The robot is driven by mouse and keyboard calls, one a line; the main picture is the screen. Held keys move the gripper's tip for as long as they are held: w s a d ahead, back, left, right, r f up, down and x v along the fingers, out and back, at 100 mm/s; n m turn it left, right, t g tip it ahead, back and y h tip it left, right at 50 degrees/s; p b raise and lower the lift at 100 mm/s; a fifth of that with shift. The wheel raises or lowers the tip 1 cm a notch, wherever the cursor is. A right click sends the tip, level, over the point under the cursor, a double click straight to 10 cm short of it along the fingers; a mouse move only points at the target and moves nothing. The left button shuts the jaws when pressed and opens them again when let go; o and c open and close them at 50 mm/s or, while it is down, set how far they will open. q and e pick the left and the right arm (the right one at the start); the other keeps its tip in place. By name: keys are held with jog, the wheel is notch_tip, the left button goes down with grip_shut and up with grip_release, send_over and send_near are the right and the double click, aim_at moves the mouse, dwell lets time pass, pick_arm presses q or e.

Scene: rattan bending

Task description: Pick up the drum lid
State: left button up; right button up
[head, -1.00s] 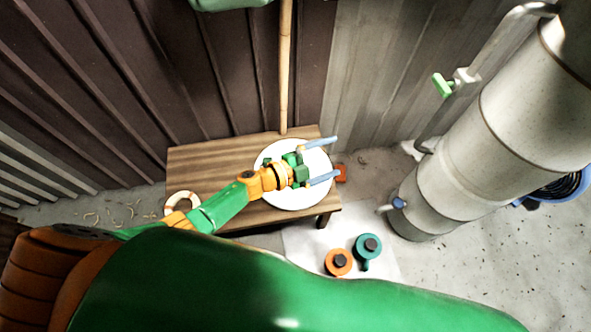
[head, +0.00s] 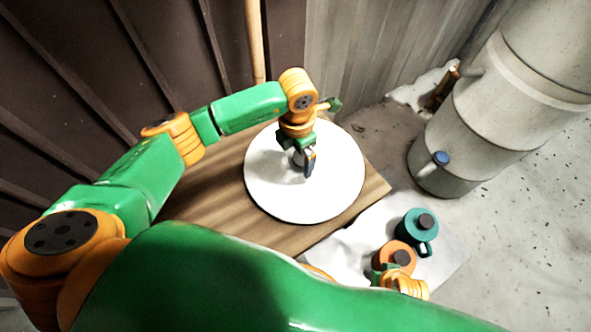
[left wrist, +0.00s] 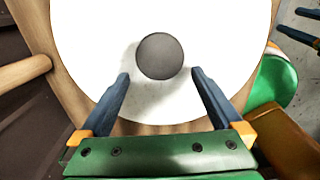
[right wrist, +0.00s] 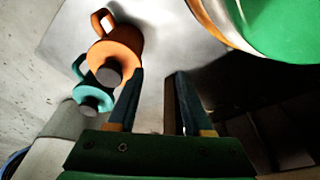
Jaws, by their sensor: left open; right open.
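The drum lid (head: 335,190) is a large white disc lying flat on a wooden bench (head: 225,200). The left wrist view shows the white lid (left wrist: 85,55) with a round dark grey knob (left wrist: 160,57) at its middle. My left gripper (head: 308,168) points down over the lid and hides the knob in the head view. Its fingers (left wrist: 160,78) are open, one on each side of the knob's near edge; contact is not clear. My right gripper (right wrist: 158,75) is open and empty, low at the right of the head view near the pots.
A teal pot (head: 416,226) and an orange pot (head: 394,252) stand on a white sheet (head: 345,250) right of the bench. A tall grey cylinder (head: 455,150) with a blue-capped spout (head: 440,158) stands behind them. A wooden pole (head: 254,45) leans at the ribbed wall.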

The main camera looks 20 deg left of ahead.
pick_arm(q)
jog(key=shift+f, duration=0.95)
jog(key=shift+d+f, duration=0.1)
jog(key=shift+f, duration=0.05)
grip_shut()
pick_arm(e)
jog(key=shift+w+r, duration=0.2)
jog(key=shift+r, duration=0.5)
pick_arm(q)
jog(key=shift+r, duration=0.2)
jog(key=shift+w+r, duration=0.1)
jog(key=shift+r, duration=0.25)
notch_tip(320, 180, up, 3)
jog(key=shift+f+p, duration=0.15)
jog(key=shift+p, duration=0.55)
jog(key=d+r+p, duration=0.2)
jog(key=d+r, duration=0.7)
jog(key=d, duration=0.5)
jog(key=shift+s+r, duration=0.15)
jog(key=shift+s, duration=0.05)
pick_arm(e)
jog(key=s+d+f, duration=0.1)
jog(key=s+f, duration=0.3)
jog(key=f, duration=0.1)
jog(key=shift+s+f, duration=0.2)
jog(key=shift+f, duration=0.05)
